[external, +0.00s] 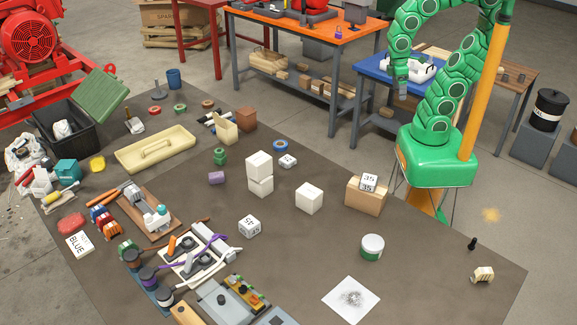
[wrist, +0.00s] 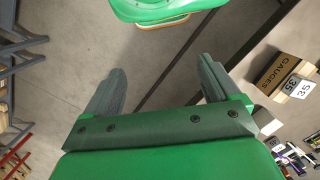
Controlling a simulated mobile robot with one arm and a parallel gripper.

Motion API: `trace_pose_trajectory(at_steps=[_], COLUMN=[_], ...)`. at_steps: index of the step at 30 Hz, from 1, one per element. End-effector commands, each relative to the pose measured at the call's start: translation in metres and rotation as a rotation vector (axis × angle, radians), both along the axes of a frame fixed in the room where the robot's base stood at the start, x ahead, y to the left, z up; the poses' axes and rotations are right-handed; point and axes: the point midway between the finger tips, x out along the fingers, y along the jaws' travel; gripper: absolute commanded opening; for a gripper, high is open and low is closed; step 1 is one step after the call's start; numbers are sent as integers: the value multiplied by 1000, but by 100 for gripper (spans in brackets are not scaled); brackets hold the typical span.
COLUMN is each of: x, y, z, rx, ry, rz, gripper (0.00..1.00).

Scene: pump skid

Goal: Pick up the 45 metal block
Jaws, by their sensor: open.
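A white block (external: 249,226) with dark characters that look like 45 sits on the dark table mat, left of centre in the external view. Its label is small and hard to read. Another block (external: 369,181), marked 35, rests on a cardboard box (external: 365,198); it also shows at the right of the wrist view (wrist: 299,87). My gripper (external: 401,92) hangs below the green arm, beyond the table and far from both blocks. In the wrist view my gripper (wrist: 162,67) is open, with nothing between its fingers.
A green-white tin (external: 372,247) and a speckled sheet (external: 351,299) are nearer. Tools crowd the left. The mat right of the marked block is clear.

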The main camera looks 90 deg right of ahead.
Motion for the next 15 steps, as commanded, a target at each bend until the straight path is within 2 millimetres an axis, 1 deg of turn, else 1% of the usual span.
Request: trace_pose_trajectory(at_steps=[2, 5, 11, 15], x=[3, 12, 53, 85], y=[-1, -3, -12, -16], z=[1, 3, 13, 21], rx=[-3, -15, -67, -108], ry=[2, 6, 19, 28], rz=[9, 38, 158, 250], gripper=[89, 89, 89, 89])
